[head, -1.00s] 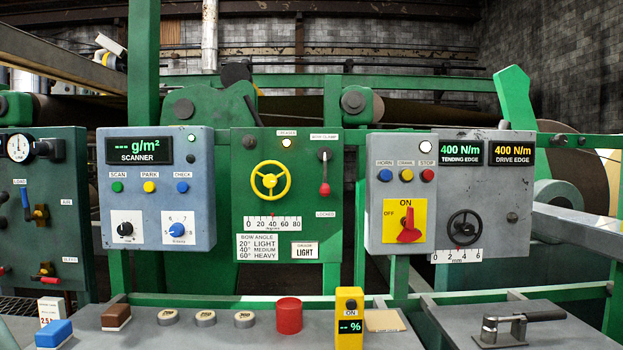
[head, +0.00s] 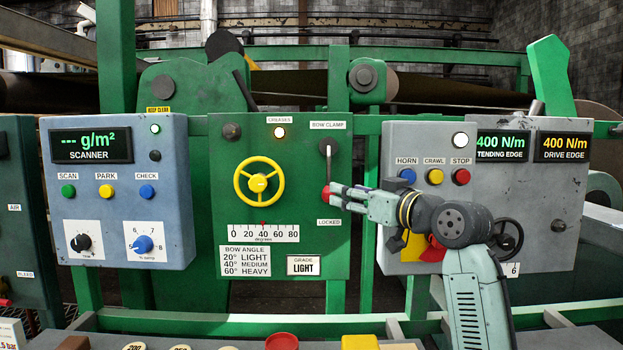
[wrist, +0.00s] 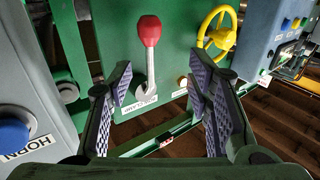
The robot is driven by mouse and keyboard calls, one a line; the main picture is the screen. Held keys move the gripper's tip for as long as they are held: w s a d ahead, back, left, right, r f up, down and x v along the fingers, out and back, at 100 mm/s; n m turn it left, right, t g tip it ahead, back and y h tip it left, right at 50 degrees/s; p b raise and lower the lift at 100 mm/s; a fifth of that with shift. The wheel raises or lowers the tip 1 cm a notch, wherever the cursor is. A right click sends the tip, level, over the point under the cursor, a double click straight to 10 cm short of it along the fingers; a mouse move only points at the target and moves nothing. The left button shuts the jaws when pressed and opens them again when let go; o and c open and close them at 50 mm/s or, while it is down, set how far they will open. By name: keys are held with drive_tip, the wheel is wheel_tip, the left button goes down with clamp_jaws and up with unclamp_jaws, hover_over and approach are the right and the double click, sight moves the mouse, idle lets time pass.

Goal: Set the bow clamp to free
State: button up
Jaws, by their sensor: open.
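The bow clamp lever (head: 327,165) is on the green panel, under a "BOW CLAMP" label (head: 328,126). It hangs straight down, its red knob (head: 326,193) just above the "LOCKED" label (head: 328,222). My gripper (head: 338,196) reaches in from the right, its tips at the knob in the head view. In the wrist view, turned upside down, my gripper (wrist: 161,84) is open, with the lever's grey shaft (wrist: 151,70) and red knob (wrist: 149,30) ahead, between the fingers in the picture. I cannot tell whether a finger touches it.
A yellow handwheel (head: 259,182) sits left of the lever on the same panel. Right of it, a grey box carries the blue HORN button (head: 407,176), a yellow CRAWL button (head: 435,177) and a red STOP button (head: 461,177). My arm covers part of that box.

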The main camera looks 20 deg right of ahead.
sight(329, 173)
drive_tip(key=p+x, duration=0.1)
drive_tip(key=x, duration=0.2)
drive_tip(key=d+p+x, duration=0.1)
drive_tip(key=x, duration=0.2)
drive_tip(key=p+x, duration=0.1)
drive_tip(key=x, duration=0.2)
drive_tip(key=shift+w+d, duration=0.2)
drive_tip(key=shift+d, duration=0.05)
drive_tip(key=shift+w+a, duration=0.1)
drive_tip(key=shift+w, duration=0.3)
clamp_jaws()
idle(0.4)
